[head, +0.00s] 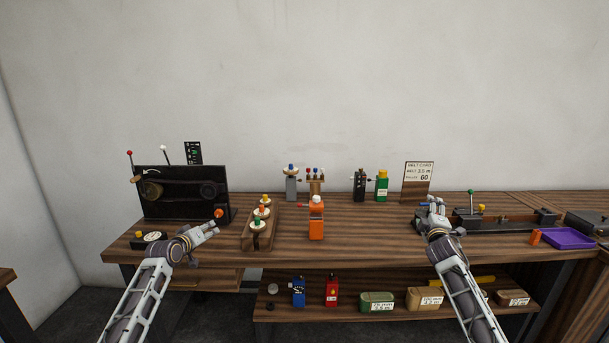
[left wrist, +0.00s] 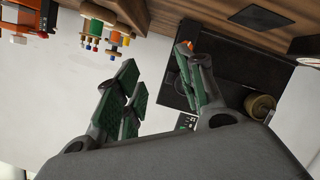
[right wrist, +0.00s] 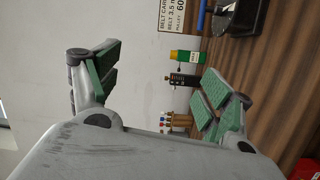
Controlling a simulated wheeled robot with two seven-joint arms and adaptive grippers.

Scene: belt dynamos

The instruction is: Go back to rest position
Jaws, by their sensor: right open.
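My left gripper (head: 211,229) is over the left part of the workbench (head: 350,251), in front of the black crank machine (head: 183,203). In the left wrist view its fingers (left wrist: 160,95) stand apart with nothing between them.
A wooden rack (head: 262,240) with coloured spools and an orange device (head: 316,221) stand mid-bench. A purple tray (head: 568,238) lies at the right.

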